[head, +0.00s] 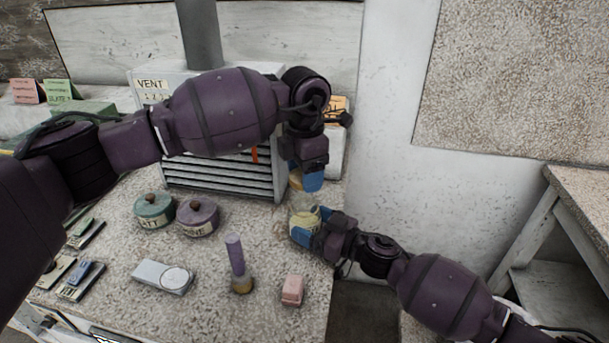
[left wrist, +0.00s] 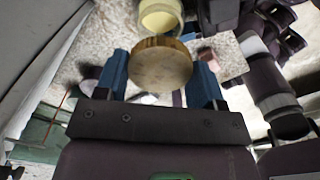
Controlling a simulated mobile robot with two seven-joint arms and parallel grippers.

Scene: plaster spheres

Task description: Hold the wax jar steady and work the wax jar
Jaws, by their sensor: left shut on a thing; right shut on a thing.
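The wax jar (head: 303,221) is a small clear jar with pale yellow wax, near the right edge of the speckled bench. My right gripper (head: 312,229) is shut around its body from the right. The jar also shows at the top of the left wrist view (left wrist: 160,17). My left gripper (head: 306,178) is above the jar, shut on a round golden-brown lid (head: 295,180). In the left wrist view the lid (left wrist: 160,66) sits between the blue fingertips. The lid is off the jar, above it. The fingers partly hide both pieces.
A vent box (head: 220,175) stands behind the jar. Teal (head: 154,210) and mauve (head: 198,217) lidded pots stand to the left. The bench edge is close on the right.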

